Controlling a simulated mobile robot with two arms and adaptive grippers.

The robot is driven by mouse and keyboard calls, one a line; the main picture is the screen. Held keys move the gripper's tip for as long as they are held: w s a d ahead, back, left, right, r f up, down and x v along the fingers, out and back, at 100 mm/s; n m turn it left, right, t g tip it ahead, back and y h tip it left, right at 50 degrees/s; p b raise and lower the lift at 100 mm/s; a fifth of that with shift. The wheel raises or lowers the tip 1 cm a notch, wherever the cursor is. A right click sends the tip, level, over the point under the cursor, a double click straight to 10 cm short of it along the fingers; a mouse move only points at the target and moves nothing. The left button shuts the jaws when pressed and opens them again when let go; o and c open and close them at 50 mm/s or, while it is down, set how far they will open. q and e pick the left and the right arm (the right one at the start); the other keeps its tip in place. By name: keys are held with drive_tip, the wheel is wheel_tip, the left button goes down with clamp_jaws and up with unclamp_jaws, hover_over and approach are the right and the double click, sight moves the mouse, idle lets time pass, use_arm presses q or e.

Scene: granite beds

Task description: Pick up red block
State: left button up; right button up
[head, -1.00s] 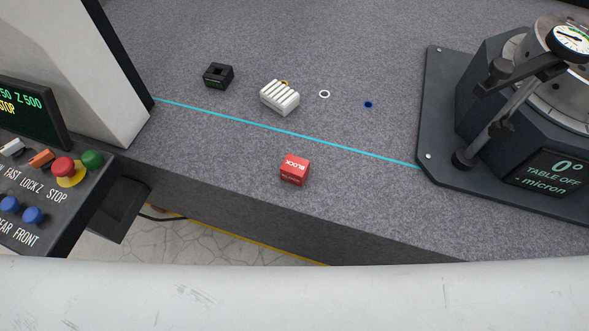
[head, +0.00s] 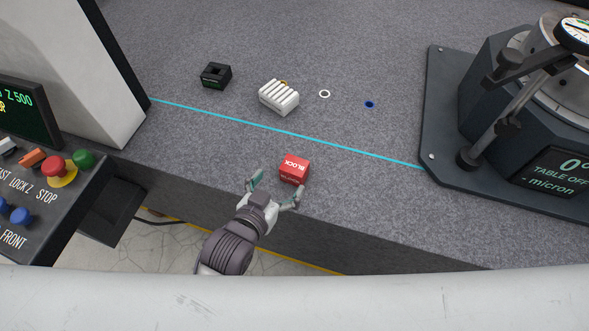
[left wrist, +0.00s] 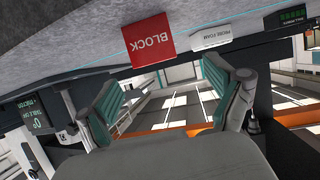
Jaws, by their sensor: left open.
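The red block (head: 295,170), lettered "BLOCK", sits on the grey granite bed (head: 370,215) near its front edge, on the near side of the cyan line. My left gripper (head: 276,186) is open and empty just in front of the block, apart from it, with its fingers spread toward it. In the left wrist view the block (left wrist: 149,39) shows upside down beyond the open fingers (left wrist: 172,98), with nothing between them. My right gripper is in neither view.
Behind the cyan line (head: 290,132) are a black square holder (head: 216,76), a white ribbed piece (head: 279,98), a white ring (head: 324,94) and a blue ring (head: 370,104). A rotary table (head: 520,130) stands right, a button panel (head: 50,185) left.

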sight(290, 173)
use_arm(q)
drive_tip(key=x, duration=0.8)
drive_tip(key=shift+s+d+f, duration=0.15)
drive_tip(key=shift+d, duration=0.2)
drive_tip(key=c, duration=1.5)
drive_tip(key=shift+c, duration=0.8)
